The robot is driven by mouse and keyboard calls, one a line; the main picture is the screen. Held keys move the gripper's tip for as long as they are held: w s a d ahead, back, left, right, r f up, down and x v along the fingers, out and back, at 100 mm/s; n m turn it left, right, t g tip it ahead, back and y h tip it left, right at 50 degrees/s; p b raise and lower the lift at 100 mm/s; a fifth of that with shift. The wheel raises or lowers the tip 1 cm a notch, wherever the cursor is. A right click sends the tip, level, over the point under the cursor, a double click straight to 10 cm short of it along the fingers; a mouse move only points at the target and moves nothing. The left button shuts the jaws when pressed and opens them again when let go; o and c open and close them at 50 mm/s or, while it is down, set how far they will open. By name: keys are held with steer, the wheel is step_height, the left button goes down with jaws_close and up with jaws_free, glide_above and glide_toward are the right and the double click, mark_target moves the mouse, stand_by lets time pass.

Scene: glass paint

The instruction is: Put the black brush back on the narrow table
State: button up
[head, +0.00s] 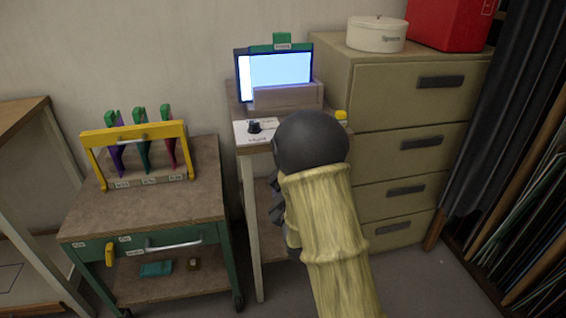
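The narrow table (247,148) stands in the middle between the green cart and the drawer cabinet. Its left front top shows a white labelled card (241,138) with a small black object (255,126) on it; I cannot tell whether this is part of the black brush. No black brush is clearly visible elsewhere. My arm, with a yellowish sleeve and dark round joint, reaches up from the bottom and covers the table's right front. Dark parts of my gripper (278,208) show at the arm's left edge. Its fingertips and anything in them are hidden.
A lit screen (275,70) and a grey box (288,97) stand at the narrow table's back. The green cart (150,215) at left holds a yellow rack (135,132) with purple, green and red tools. The drawer cabinet (405,100) closes the right side.

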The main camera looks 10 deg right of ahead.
step_height(320, 180, down, 12)
steer(key=s, duration=0.1)
steer(key=shift+r, duration=0.25)
steer(key=shift+d, duration=0.15)
